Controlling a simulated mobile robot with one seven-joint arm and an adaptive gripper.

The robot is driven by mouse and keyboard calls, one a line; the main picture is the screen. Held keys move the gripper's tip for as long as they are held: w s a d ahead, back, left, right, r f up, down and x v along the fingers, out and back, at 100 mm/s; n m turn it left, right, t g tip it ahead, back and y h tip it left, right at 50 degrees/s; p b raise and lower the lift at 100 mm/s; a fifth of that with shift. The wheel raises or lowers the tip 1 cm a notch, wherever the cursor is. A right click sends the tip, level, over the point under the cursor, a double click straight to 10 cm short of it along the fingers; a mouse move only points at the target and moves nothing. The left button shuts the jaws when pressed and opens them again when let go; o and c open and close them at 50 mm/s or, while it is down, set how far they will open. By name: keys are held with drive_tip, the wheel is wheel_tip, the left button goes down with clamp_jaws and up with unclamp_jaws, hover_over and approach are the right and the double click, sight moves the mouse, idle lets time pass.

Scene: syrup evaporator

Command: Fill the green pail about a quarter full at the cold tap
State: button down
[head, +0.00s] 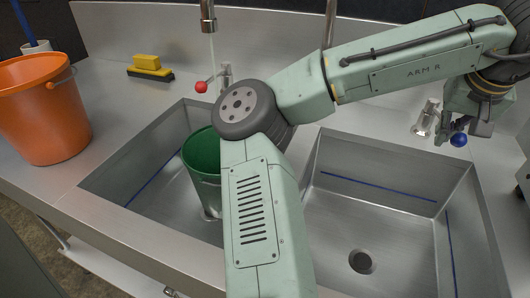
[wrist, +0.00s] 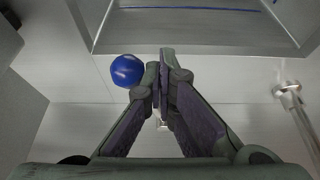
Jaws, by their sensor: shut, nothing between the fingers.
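The green pail (head: 203,165) stands upright in the left sink basin, partly behind my arm. I cannot see a water level in it. A spout (head: 207,18) is above that basin, with a thin pale streak like running water below it. A blue ball knob (head: 458,139) is on the lever of the right-hand fitting (head: 427,119). My gripper (head: 462,122) is at this knob with its fingers shut and empty. In the wrist view the blue knob (wrist: 126,70) is just left of the fingertips (wrist: 160,66); I cannot tell whether they touch.
A red ball knob (head: 201,87) is on the left fitting behind the left basin. An orange bucket (head: 43,112) stands on the counter at the left. The right basin (head: 390,235) is empty, and my arm crosses above the divider.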

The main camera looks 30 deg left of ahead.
drive_tip(key=shift+w+d, duration=0.25)
drive_tip(key=shift+d, duration=0.35)
wheel_tip(320, 180, up, 6)
drive_tip(key=p, duration=0.5)
drive_tip(key=w+d+p, duration=0.4)
drive_tip(key=d, duration=0.3)
drive_tip(key=shift+d+f+b, duration=0.1)
drive_tip(key=shift+f+b, duration=1.7)
drive_tip(key=shift+f, duration=1.1)
idle(3.0)
